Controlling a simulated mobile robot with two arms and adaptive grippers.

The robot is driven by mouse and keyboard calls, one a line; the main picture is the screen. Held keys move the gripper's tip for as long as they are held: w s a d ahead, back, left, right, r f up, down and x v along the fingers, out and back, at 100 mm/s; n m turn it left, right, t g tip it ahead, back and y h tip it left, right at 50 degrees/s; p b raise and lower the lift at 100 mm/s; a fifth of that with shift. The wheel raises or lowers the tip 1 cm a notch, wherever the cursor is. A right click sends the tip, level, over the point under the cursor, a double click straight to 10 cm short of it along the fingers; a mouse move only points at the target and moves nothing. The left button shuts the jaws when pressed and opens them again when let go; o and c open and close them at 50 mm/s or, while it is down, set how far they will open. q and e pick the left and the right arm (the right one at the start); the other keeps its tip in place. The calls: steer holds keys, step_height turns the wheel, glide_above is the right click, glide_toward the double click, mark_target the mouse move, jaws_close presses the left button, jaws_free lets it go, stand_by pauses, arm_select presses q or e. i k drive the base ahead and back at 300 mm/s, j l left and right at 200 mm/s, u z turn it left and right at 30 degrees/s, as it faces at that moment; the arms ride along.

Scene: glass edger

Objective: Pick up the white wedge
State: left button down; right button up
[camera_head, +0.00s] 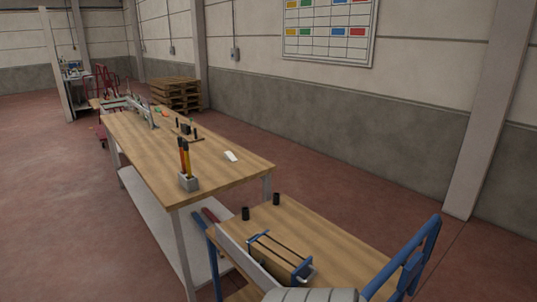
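The white wedge (231,156) is a small, pale piece lying on the long wooden workbench (222,174), close to its right edge and toward the near end. It lies by itself with bare wood around it. It is small in the view, so its exact shape is hard to tell. Neither of my grippers shows in the head view.
A grey holder (188,182) with upright orange-handled tools stands at the bench's near left. Small dark tools (187,130) lie farther back. A blue-framed wooden cart (335,248) with two black cylinders stands in the foreground. Pallets (176,94) are stacked behind. Open floor lies left.

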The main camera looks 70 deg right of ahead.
mark_target(228, 156)
steer(key=i+l+z, duration=0.25)
steer(key=i+z, duration=0.7)
steer(key=i, duration=0.2)
steer(key=i+j+z, duration=0.15)
steer(key=i+z, duration=0.35)
steer(key=i, duration=0.1)
